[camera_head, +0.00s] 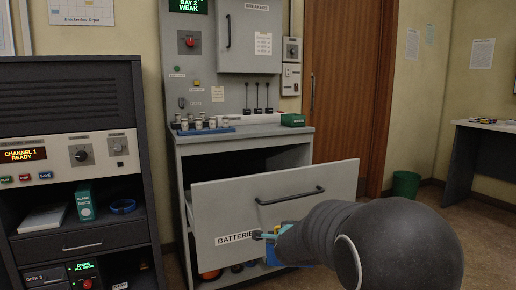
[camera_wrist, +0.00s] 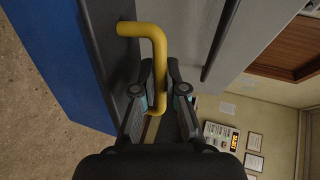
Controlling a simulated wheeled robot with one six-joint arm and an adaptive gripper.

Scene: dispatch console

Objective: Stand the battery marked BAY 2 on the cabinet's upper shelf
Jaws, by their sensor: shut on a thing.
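My gripper (camera_head: 268,237) is in front of the grey panel marked BATTERIES (camera_head: 285,195), low at the centre of the head view. In the wrist view my gripper (camera_wrist: 159,78) is shut on the yellow bent handle of a battery (camera_wrist: 45,50) with a dark top and blue side. Only a bit of blue shows by my arm in the head view. The battery's marking is not visible. The grey cabinet (camera_head: 245,140) has a dark opening under its top. Its inside is too dark to read, and the BATTERIES panel covers much of its lower part.
The panel has a dark bar handle (camera_head: 290,196). A blue tray (camera_head: 205,131) with several small jars and a green box (camera_head: 293,120) stand on the cabinet top. A display (camera_head: 188,5) reads BAY 2 WEAK.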

